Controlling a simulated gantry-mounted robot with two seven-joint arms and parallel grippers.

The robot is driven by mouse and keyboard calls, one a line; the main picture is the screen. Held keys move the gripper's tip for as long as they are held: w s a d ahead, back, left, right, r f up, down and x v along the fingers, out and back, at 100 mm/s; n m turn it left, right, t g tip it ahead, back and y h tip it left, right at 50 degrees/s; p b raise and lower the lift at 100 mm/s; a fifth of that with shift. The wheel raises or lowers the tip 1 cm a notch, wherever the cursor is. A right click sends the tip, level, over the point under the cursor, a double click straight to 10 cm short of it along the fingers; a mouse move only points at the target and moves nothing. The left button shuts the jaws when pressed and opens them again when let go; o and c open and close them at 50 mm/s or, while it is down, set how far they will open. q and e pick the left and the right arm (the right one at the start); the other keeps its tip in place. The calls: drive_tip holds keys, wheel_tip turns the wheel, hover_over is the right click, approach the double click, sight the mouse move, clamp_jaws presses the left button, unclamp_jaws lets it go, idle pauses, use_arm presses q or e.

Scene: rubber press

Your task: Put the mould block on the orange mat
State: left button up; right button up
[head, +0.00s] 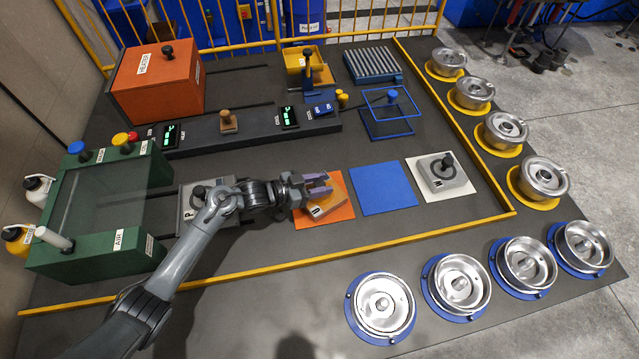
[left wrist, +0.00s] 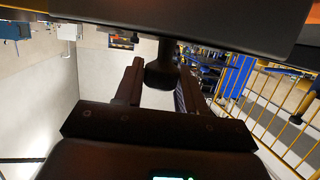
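The block's dark underside or top face fills the top of that view. Whether the block rests on the mat or hovers just above is hard to tell. My right gripper is not seen.
A blue mat (head: 383,188) is bare. A white mat (head: 417,169) holds a grey block with a black knob (head: 447,160). Another grey block (head: 188,207) is partly behind my arm. A yellow rail (head: 390,240) edges the platform near the front.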

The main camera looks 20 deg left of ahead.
use_arm(q)
drive_tip(key=o, duration=0.4)
drive_tip(key=shift+o, duration=0.2)
drive_tip(key=shift+r, duration=0.1)
drive_tip(key=p+v, duration=0.2)
drive_tip(key=v, duration=1)
